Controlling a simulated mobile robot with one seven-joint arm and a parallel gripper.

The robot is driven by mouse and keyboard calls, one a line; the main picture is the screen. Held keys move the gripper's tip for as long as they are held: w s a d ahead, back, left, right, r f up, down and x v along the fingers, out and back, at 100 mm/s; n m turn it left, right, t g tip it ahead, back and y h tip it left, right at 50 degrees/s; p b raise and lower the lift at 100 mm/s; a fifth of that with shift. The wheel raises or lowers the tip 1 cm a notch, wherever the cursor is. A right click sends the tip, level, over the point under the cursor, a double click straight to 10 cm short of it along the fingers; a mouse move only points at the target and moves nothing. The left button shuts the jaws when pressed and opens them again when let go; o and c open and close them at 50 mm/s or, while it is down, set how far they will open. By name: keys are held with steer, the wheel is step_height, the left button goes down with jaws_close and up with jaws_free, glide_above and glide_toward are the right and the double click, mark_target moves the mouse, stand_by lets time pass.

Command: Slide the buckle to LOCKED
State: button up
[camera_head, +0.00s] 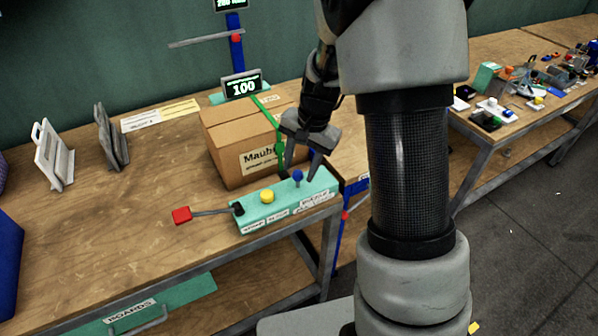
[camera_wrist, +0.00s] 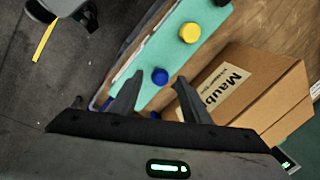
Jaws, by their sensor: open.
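A teal control panel (camera_head: 283,203) lies on the bench's front edge and also shows in the wrist view (camera_wrist: 172,57). A blue knob (camera_head: 298,176) stands near its right end; the printed label beside it is too small to read surely, so I cannot tell if this is the buckle. My gripper (camera_head: 302,174) points down at the blue knob and is open. In the wrist view the blue knob (camera_wrist: 160,76) appears between the two fingertips (camera_wrist: 158,80); I cannot tell whether they touch it. A yellow knob (camera_head: 267,196) sits left of it.
A cardboard box (camera_head: 230,148) with a green strap (camera_head: 279,152) stands just behind the panel. A red-ended lever (camera_head: 182,215) sticks out left of the panel. A display (camera_head: 242,87) reads 100. Metal brackets (camera_head: 52,155) stand at the left; the bench's left middle is clear.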

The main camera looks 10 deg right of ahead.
mark_target(317, 180)
steer(key=shift+w+a+f, duration=0.1)
steer(key=shift+a+f, duration=0.05)
steer(key=shift+f, duration=0.7)
steer(key=shift+c, duration=0.5)
jaws_close()
steer(key=shift+w+d+b, duration=0.1)
steer(key=shift+w+d, duration=0.15)
steer(key=shift+d, duration=0.65)
steer(key=shift+w+d+b, duration=0.1)
steer(key=shift+w+d, duration=0.1)
steer(key=shift+d, duration=0.65)
steer(key=shift+w+d+b, duration=0.1)
steer(key=shift+w+d, duration=0.15)
steer(key=shift+d, duration=0.65)
steer(key=shift+o, duration=0.5)
jaws_free()
steer(key=shift+r, duration=0.15)
step_height(317, 180, up, 17)
steer(key=s+d+p, duration=0.2)
steer(key=shift+d, duration=0.3)
